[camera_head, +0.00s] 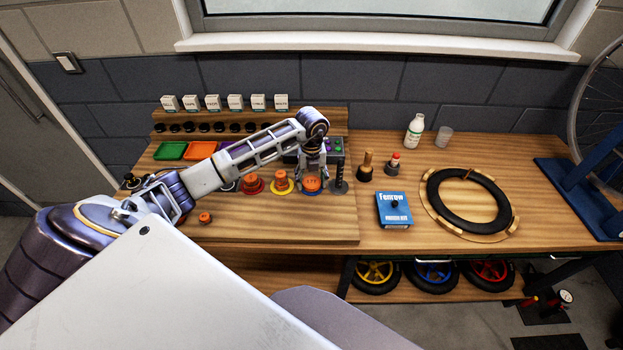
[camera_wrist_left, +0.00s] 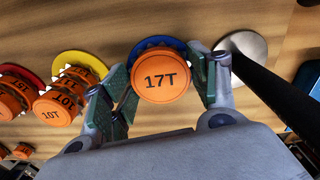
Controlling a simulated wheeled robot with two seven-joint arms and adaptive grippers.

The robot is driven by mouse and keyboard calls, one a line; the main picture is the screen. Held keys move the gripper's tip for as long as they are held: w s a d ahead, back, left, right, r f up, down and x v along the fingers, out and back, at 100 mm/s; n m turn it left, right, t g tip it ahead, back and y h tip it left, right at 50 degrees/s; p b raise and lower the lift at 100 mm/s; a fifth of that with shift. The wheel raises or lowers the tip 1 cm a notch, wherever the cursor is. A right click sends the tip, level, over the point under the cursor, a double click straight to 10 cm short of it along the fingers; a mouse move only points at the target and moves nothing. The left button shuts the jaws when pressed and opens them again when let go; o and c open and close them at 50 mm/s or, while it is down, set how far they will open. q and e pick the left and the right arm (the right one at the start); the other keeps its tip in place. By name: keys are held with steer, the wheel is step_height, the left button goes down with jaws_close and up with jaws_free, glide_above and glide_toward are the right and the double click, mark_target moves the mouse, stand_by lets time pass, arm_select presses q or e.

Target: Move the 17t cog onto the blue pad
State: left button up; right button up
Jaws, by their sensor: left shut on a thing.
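The 17t cog (camera_wrist_left: 160,83) is orange with "17T" on its face. My left gripper (camera_wrist_left: 163,95) is shut on it, with a finger on each side. The blue pad (camera_wrist_left: 158,45) shows as a rim behind the cog; whether the cog touches the pad I cannot tell. In the head view the cog (camera_head: 311,184) is below my left gripper (camera_head: 312,170), and a thin rim of the blue pad (camera_head: 312,193) shows under it. My right gripper is not in view.
A black post on a silver base (camera_wrist_left: 242,52) stands close right of the gripper. Orange cogs sit on a yellow pad (camera_head: 281,191) and a red pad (camera_head: 252,191) to the left. A lone small cog (camera_head: 205,218) lies nearer the front. The bench front is mostly clear.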

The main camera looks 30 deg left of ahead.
mark_target(312, 182)
arm_select(q)
steer(key=shift+f, duration=0.15)
steer(key=o, duration=1.1)
steer(key=shift+c, duration=0.2)
steer(key=shift+r, duration=0.3)
step_height(312, 182, up, 12)
steer(key=b, duration=0.2)
steer(key=shift+f, duration=0.15)
stand_by(0.5)
